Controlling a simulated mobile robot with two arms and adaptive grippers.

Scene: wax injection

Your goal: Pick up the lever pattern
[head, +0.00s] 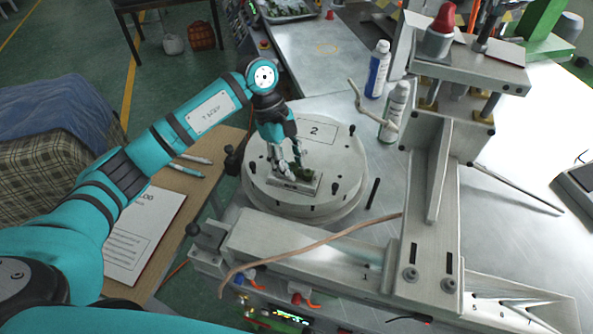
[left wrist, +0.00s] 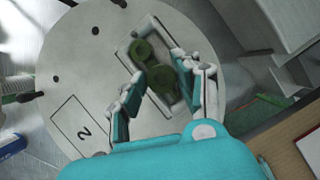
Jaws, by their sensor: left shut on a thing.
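The lever pattern (left wrist: 161,78) is a dark green part with round ends. It lies in a pale rectangular mould block (left wrist: 123,57) on a round grey turntable (head: 257,191) marked 2. In the head view the pattern (head: 304,174) shows only as a small dark green piece under the fingers. My left gripper (head: 288,166) comes down over the block. In the left wrist view my left gripper (left wrist: 160,80) has its two fingers on either side of the pattern, shut on it. The fingers hide part of its near end. My right gripper is not in view.
A grey press frame (head: 440,190) with a red-capped top stands right of the turntable. Two spray bottles (head: 377,70) stand behind it. A brown hose (head: 310,243) crosses the front rail. A paper sheet (head: 145,235) and pens lie on the wooden table at left.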

